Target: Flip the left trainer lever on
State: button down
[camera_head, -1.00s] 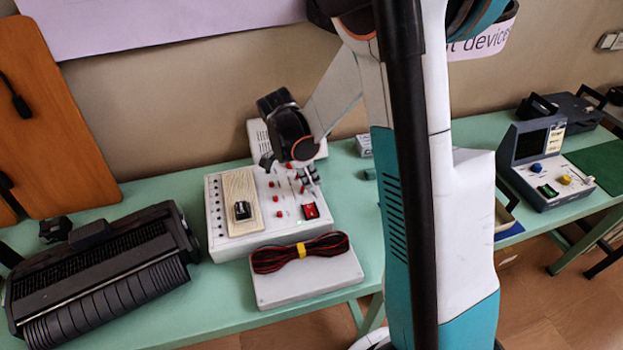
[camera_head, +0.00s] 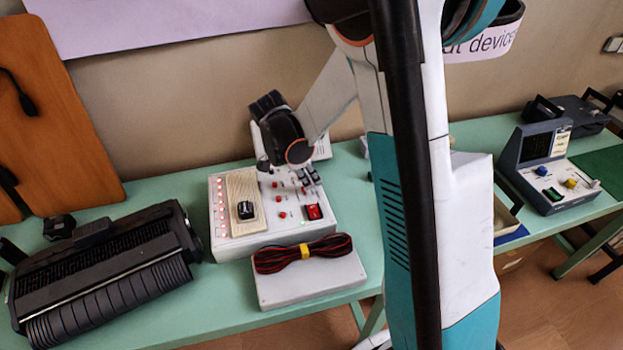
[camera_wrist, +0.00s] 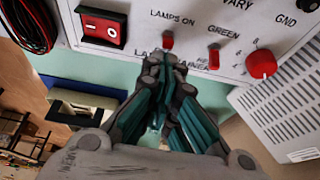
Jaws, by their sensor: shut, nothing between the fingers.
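The trainer (camera_head: 238,247) is a white box with a sloped panel on the green table, left of my arm. Its lamps (camera_head: 219,206) glow red along the left side. In the wrist view, the left lever (camera_wrist: 168,40) is small and red, under the label "LAMPS ON". A second red lever (camera_wrist: 214,58) sits to its right under "GREEN". My gripper (camera_wrist: 165,64) is shut and empty, its tips just below the left lever; I cannot tell whether they touch it. In the head view, my gripper (camera_head: 312,178) is over the panel's right part.
A red rocker switch (camera_wrist: 102,28) and a red knob (camera_wrist: 261,64) flank the levers. A bundled red-black cable (camera_head: 302,253) lies on a grey box (camera_head: 312,283) in front. A black ribbed machine (camera_head: 105,265) stands left. Another instrument (camera_head: 545,170) stands far right.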

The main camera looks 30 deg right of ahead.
jog(key=shift+r, duration=0.1)
jog(key=shift+r+p, duration=0.5)
jog(key=shift+r, duration=0.25)
